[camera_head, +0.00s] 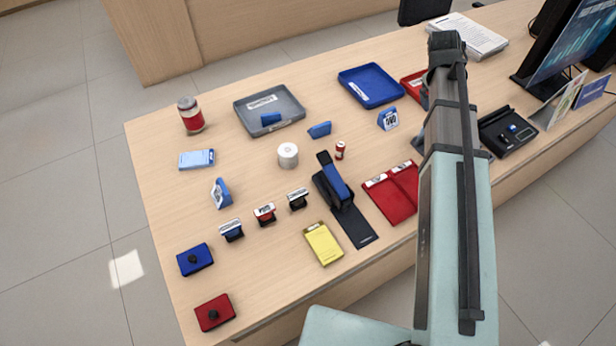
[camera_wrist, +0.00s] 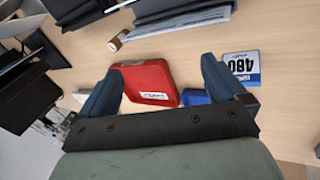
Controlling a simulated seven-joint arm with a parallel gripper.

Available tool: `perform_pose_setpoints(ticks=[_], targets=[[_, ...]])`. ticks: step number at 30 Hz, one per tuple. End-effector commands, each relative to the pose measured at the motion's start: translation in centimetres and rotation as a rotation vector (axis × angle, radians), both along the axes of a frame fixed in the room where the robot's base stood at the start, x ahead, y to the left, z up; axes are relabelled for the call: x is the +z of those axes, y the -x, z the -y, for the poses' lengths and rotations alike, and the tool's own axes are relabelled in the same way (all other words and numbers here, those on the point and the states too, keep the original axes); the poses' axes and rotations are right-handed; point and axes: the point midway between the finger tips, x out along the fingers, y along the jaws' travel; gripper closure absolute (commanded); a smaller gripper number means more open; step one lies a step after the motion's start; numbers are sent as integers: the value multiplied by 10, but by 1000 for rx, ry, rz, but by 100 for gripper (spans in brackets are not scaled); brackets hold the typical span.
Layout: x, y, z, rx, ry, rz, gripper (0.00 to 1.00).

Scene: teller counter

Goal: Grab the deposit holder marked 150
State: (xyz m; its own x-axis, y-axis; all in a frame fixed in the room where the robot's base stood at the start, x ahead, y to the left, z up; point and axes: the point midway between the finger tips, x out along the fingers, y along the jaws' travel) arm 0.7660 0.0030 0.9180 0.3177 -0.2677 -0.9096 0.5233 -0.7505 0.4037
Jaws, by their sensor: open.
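A blue-framed holder (camera_wrist: 241,68) with a white number face stands at the right of the wrist view, just outside my right finger. Its number looks like 480. What appears to be the same holder (camera_head: 388,119) stands right of centre in the head view. Another blue-framed holder (camera_head: 221,193) stands at the left, its number unreadable from here. I cannot make out 150 on any holder. My gripper (camera_wrist: 163,64) is open and empty above the counter, with a red tray (camera_wrist: 150,82) showing between its fingers. My arm hides the gripper in the head view.
A blue tray (camera_head: 371,86) and a grey tray (camera_head: 269,109) lie at the back. A stapler (camera_head: 336,182), red folder (camera_head: 392,192), yellow pad (camera_head: 323,244) and several stamps fill the front. A monitor (camera_head: 570,50) stands at the right. The counter's left side has bare patches.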

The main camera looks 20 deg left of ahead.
Motion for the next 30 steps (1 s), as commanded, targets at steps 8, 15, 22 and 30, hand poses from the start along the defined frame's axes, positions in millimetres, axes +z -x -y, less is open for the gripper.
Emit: perform_pose_setpoints(ticks=[8,15,22,30], targets=[[-1,30,-126,289,-1,-90,2],[-1,73,-225,543,2,-166,2],[-1,126,-310,788,12,-236,2],[1,203,-397,1082,28,-316,2]])
